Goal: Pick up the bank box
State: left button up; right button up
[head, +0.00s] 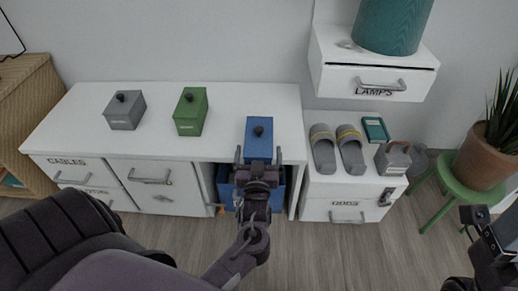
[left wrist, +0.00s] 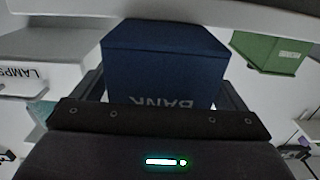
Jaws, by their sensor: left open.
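The bank box (head: 259,142) is a small blue box with a dark knob on its lid, near the front edge of the white desk. In the left wrist view the blue box (left wrist: 163,65) shows upside down with the word BANK on its face. My left gripper (head: 258,154) is open at the box's front, one finger toward each side. In the left wrist view its fingers flank the box; whether they touch it I cannot tell. My right gripper (head: 480,222) is partly in view at the right edge, far from the box.
A green box (head: 190,112) and a grey box (head: 124,112) stand left on the white desk (head: 75,125). Slippers (head: 323,150), a teal book (head: 375,129) and a grey handled item (head: 393,158) sit on the right cabinet. A LAMPS drawer (head: 375,84) hangs above. A plant pot (head: 485,155) stands right.

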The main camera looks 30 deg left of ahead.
pick_arm(q)
jog(key=c, duration=1.1)
jog(key=shift+c, duration=0.5)
jog(key=shift+r, duration=0.2)
